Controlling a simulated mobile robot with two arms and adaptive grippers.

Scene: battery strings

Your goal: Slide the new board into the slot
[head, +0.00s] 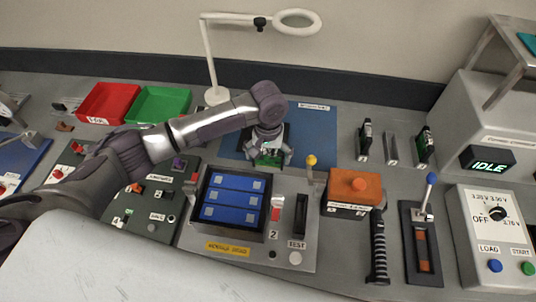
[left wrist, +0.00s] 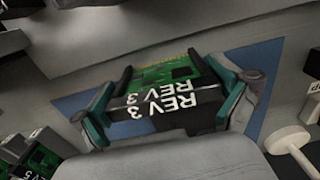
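My left gripper (head: 268,157) hangs over the blue mat (head: 232,145) at the back middle, fingers pointing down. The green board (left wrist: 165,80) lies between its fingers in the left wrist view, with a black edge marked REV 3. Both teal-padded fingers appear to press on the board's sides. I cannot tell whether the board touches the mat. Right of the mat stand a black holder (head: 365,138), a narrow grey slot (head: 391,148) that looks empty, and a holder with a green board (head: 424,147). My right gripper is out of view.
A red bin (head: 108,103) and a green bin (head: 160,105) stand at the back left, and a magnifier lamp (head: 208,60) behind the mat. In front are a blue battery module (head: 232,198), an orange box (head: 355,187) and a lever unit (head: 422,245). A machine showing IDLE (head: 488,162) stands right.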

